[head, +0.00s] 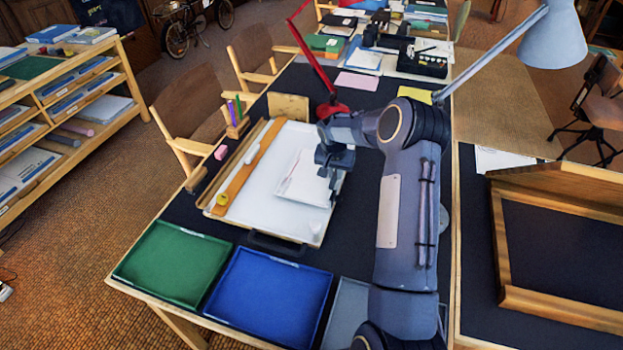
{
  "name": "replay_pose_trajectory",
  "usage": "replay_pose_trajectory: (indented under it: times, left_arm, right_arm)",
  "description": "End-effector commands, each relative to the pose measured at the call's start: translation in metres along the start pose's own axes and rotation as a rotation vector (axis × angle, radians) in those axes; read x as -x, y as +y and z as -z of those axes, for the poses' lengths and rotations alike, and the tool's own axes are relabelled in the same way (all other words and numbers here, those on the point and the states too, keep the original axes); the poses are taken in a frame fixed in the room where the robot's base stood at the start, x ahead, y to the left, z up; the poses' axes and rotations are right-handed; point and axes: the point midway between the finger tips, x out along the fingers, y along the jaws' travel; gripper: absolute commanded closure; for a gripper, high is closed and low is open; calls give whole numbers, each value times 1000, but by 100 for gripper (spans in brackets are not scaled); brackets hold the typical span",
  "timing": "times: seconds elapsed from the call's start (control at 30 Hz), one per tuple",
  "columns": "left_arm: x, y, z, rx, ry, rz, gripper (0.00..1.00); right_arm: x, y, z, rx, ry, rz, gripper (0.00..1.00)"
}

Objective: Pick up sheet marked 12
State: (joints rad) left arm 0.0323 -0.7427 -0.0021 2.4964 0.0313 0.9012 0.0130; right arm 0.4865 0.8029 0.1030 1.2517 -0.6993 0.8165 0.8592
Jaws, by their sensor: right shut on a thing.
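A white sheet (301,180) lies over the right part of the white drafting board (262,222) on the dark table. Any number on it is too small to read. My right gripper (326,170) is at the sheet's right edge, shut on it. The fingertips are small and partly hidden by the gripper's own body. Whether the sheet is clear of the board, I cannot tell. My left gripper is not in view.
A wooden straightedge (243,172) lies on the board's left side. A green tray (174,263), a blue tray (268,297) and a grey tray (345,312) stand along the near edge. A red lamp (328,85) and a wooden frame (560,308) are nearby.

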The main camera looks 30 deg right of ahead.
Motion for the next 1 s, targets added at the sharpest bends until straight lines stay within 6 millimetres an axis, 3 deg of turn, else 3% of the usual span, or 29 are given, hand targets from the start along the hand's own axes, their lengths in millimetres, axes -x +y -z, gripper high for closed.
replay_pose_trajectory:
  times: [0.8,1.0]
  left_arm:
    - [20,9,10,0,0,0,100]
    - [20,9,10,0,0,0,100]
  right_arm:
    - [56,-10,14,1,1,1,100]
    - [58,-10,15,0,-1,0,100]
